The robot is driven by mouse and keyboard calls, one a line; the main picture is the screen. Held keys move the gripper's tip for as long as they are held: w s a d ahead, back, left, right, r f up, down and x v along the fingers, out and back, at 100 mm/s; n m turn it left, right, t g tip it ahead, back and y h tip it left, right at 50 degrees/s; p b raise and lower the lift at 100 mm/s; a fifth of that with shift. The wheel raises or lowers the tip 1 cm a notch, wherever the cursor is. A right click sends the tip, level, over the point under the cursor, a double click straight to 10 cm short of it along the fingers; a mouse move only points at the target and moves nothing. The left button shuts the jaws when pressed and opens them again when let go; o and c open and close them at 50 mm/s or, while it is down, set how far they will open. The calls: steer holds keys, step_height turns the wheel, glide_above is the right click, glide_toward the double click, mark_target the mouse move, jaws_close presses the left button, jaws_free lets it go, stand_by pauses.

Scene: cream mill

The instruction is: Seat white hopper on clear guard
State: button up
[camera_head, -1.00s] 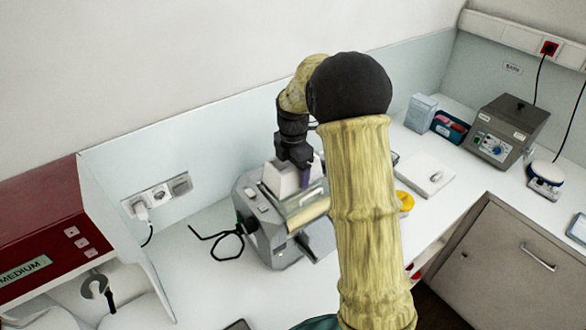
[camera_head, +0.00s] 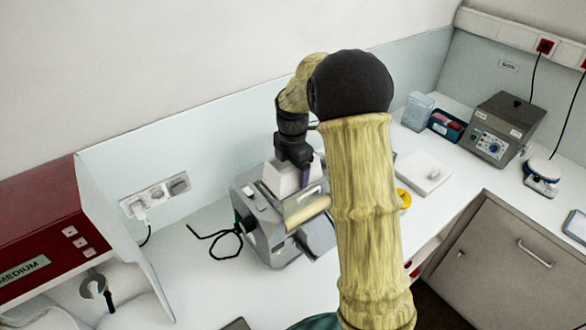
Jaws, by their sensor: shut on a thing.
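My gripper (camera_head: 299,168) points down over the grey mill (camera_head: 258,210) on the white bench. It is shut on the white hopper (camera_head: 279,178), whose pale box-like body shows just below the black wrist, at the top of the mill. A purple finger shows at the hopper's right side. The clear guard cannot be made out; the hopper and my arm cover that area. I cannot tell whether the hopper touches what is under it. My yellow forearm hides the mill's right side.
A red cabinet (camera_head: 38,235) stands at the left. Behind my arm are a yellow ring (camera_head: 404,199), a white flat box (camera_head: 424,173) and a grey device (camera_head: 506,125). The front bench left of my arm is mostly clear.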

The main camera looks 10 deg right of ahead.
steer(key=shift+w+a+f, duration=0.15)
steer(key=shift+w+f, duration=0.2)
steer(key=shift+f, duration=0.1)
stand_by(0.6)
steer(key=shift+f, duration=0.25)
stand_by(1.0)
steer(key=o, duration=1)
steer(key=shift+s, duration=0.1)
step_height(320, 180, up, 18)
steer(key=b, duration=0.3)
steer(key=shift+f+b, duration=0.25)
steer(key=shift+b, duration=0.15)
steer(key=shift+f, duration=0.1)
